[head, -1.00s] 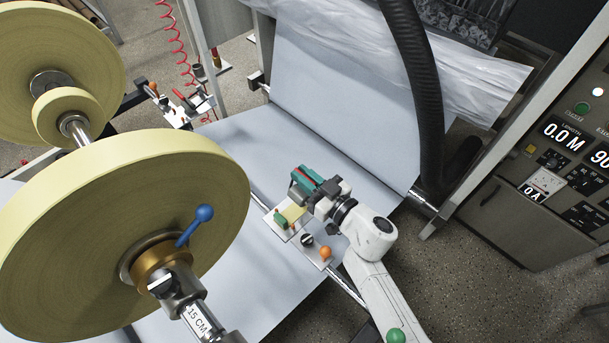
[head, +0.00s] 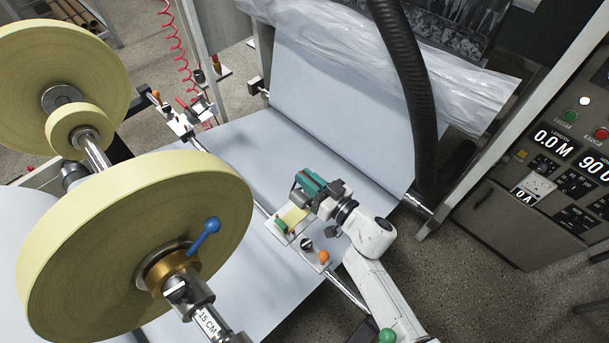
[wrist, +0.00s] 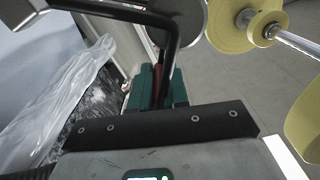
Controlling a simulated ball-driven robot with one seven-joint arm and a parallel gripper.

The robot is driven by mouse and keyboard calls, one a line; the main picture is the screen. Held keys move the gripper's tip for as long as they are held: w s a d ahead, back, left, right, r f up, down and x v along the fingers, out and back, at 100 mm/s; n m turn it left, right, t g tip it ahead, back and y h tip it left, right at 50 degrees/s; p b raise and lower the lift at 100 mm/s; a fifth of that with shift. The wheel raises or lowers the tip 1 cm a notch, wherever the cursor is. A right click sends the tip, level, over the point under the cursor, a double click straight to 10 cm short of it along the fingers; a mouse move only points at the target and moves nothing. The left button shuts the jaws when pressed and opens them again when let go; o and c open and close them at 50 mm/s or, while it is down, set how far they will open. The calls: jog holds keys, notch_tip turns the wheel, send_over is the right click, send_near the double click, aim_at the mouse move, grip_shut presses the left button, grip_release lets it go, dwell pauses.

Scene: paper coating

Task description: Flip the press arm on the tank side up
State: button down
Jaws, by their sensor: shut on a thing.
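My gripper (head: 308,186) has teal fingers and is above the near white bracket plate (head: 312,247) on the chrome bar. In the wrist view, the teal fingers (wrist: 160,84) are shut on a slim red piece (wrist: 157,78), which looks like the press arm's handle. The fingers and wrist hide most of the press arm. A yellow block (head: 294,215) and a small green part (head: 281,226) show on the plate below the fingers. I cannot tell the arm's exact angle.
A similar bracket (head: 188,118) with a red handle stands at the far end. The large yellow roll (head: 100,250) with a blue lever (head: 207,233) is to the left. A black hose (head: 408,90) hangs behind. A control cabinet (head: 560,170) stands at right.

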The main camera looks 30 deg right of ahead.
jog(key=shift+w+d+m+p, duration=0.3)
jog(key=shift+d+m+p, duration=0.65)
jog(key=shift+w+d+m+p, duration=0.3)
jog(key=shift+d+m+p, duration=0.6)
jog(key=shift+d+p, duration=0.05)
jog(key=shift+w+d+m+p, duration=0.3)
jog(key=shift+d+m+p, duration=0.65)
jog(key=shift+f, duration=0.1)
jog(key=c, duration=1.2)
grip_release()
jog(key=shift+d, duration=0.1)
jog(key=shift+o, duration=0.4)
jog(key=v, duration=1)
jog(key=shift+s, duration=0.35)
jog(key=shift+d, duration=0.1)
